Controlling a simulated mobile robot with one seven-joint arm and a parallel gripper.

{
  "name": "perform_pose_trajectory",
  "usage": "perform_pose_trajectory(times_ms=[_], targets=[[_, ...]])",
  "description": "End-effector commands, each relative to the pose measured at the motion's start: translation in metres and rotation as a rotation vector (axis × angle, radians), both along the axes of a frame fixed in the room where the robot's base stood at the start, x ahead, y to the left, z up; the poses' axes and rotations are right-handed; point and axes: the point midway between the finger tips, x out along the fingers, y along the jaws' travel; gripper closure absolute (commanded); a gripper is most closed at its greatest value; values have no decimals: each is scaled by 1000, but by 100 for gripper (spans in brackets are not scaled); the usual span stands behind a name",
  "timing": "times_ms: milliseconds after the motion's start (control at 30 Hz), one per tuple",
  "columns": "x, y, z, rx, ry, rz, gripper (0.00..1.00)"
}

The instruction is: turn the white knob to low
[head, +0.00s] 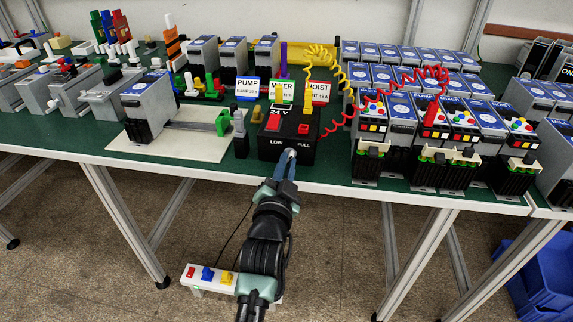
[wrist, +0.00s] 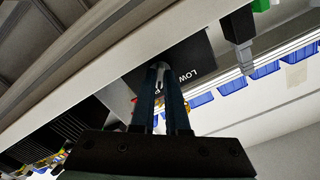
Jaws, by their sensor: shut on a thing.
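A black box (head: 268,151) stands at the front edge of the table, with LOW at the left and FULL at the right of its front face. The white knob (head: 290,153) is on that face, at the tips of my gripper (head: 287,162). In the wrist view the box (wrist: 202,52) is tilted, with the word LOW beside my gripper's fingers (wrist: 162,75). The fingers are shut on the knob and hide most of it. I cannot tell which way the knob points.
Black-and-cream units (head: 369,162) stand to the right. A white panel with coloured buttons (head: 210,277) is below the table.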

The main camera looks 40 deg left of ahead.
Motion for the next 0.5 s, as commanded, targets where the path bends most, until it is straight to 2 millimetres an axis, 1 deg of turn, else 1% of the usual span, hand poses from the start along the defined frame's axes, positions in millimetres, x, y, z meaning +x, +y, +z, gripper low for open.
perform_pose_trajectory(times_ms=[500], targets=[[1,-2,-1,-409,-248,-1,100]])
